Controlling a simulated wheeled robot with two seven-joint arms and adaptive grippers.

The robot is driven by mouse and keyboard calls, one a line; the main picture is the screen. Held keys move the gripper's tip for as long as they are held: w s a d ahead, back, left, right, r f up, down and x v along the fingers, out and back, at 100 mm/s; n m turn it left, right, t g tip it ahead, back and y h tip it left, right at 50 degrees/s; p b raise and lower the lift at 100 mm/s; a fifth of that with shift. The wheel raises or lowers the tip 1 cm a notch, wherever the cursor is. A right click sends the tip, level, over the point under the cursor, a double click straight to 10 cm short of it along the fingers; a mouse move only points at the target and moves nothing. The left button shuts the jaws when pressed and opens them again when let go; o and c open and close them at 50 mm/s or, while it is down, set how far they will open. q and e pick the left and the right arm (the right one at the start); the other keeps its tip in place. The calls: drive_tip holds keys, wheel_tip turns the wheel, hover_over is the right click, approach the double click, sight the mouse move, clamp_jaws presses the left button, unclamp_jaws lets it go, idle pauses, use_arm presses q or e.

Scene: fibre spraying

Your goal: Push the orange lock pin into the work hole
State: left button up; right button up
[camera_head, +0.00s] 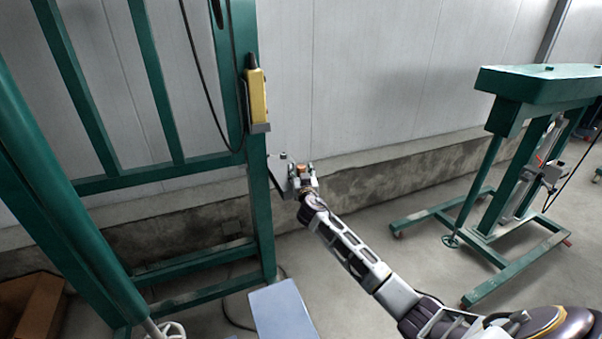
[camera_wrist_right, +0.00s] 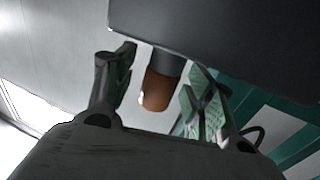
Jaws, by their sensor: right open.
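The orange lock pin (camera_wrist_right: 157,92) hangs below a dark flat plate (camera_wrist_right: 230,40) in the right wrist view, with a grey collar above it. My right gripper (camera_wrist_right: 160,70) is open, with one finger on either side of the pin and visible gaps between. In the head view the orange pin (camera_head: 302,169) shows small at the end of my right arm, at my right gripper (camera_head: 301,180), beside the green frame's post. The work hole cannot be made out. My left gripper is not in view.
A green steel frame (camera_head: 262,220) stands at the left, with a yellow control box (camera_head: 257,95) on its post. A grey-blue panel (camera_head: 282,312) lies low at the front. Another green stand (camera_head: 520,150) is at the right. The floor between is clear.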

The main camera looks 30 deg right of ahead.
sight(300, 166)
drive_tip(key=c, duration=1.1)
drive_tip(key=shift+r, duration=0.1)
wheel_tip(300, 166, up, 10)
drive_tip(key=shift+f+p, duration=0.1)
drive_tip(key=shift+p, duration=0.35)
drive_tip(key=shift+a, duration=0.15)
idle(0.3)
